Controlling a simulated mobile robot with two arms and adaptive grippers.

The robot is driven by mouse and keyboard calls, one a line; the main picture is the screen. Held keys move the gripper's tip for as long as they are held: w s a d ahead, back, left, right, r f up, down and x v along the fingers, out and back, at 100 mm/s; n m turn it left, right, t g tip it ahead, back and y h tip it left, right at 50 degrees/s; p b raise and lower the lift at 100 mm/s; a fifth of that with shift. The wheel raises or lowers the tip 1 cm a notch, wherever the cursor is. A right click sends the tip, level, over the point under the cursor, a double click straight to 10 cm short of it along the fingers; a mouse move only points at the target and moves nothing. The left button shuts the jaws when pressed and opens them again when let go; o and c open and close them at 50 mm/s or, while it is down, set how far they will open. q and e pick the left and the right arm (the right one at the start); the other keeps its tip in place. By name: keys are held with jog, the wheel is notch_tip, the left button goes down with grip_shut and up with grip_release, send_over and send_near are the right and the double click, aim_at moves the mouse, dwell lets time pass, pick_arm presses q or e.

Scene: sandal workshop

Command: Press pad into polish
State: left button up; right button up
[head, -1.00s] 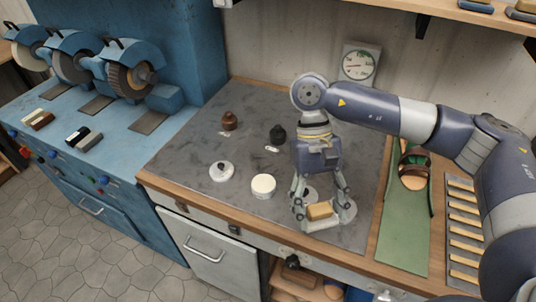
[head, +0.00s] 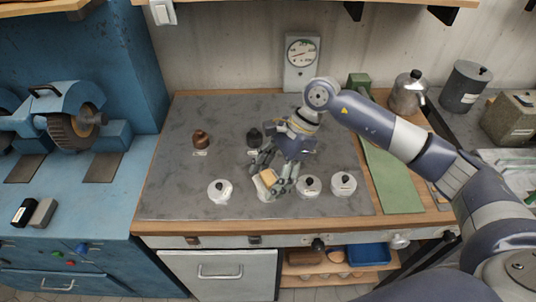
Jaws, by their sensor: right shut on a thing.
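My right gripper (head: 272,179) is shut on a tan block-shaped pad (head: 270,175) above the grey worktop. The pad is over a white round tin (head: 264,194) with a pale top, which the pad and fingers partly hide. I cannot tell whether the pad touches what is in the tin. White lidded tins with dark knobs stand beside it: one to the left (head: 220,191) and two to the right (head: 308,186), (head: 343,184). My left gripper is not in view.
A brown bottle (head: 201,140) and a black bottle (head: 254,137) stand farther back on the grey worktop (head: 170,195). A green mat (head: 392,180) lies to the right, near a metal can (head: 407,95). A dial gauge (head: 302,52) stands at the wall. The worktop's left part is clear.

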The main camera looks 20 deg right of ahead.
aim_at(274, 171)
jog(key=m, duration=0.1)
jog(key=w+m+t, duration=0.1)
jog(key=w+d+m, duration=0.1)
jog(key=shift+w+r+t+p, duration=0.15)
jog(key=shift+r+t+p, duration=0.2)
jog(key=shift+t, duration=0.05)
jog(key=shift+w+d+m, duration=0.1)
jog(key=shift+w+m, duration=0.3)
jog(key=shift+m, duration=0.3)
jog(key=shift+w+m+t, duration=0.2)
jog(key=shift+m+t, duration=0.1)
jog(key=shift+t, duration=0.1)
jog(key=shift+w+f, duration=0.15)
jog(key=shift+f, duration=0.6)
notch_tip(274, 171, down, 4)
jog(key=shift+r+b, duration=0.25)
jog(key=shift+b, duration=0.7)
jog(key=shift+f, duration=0.45)
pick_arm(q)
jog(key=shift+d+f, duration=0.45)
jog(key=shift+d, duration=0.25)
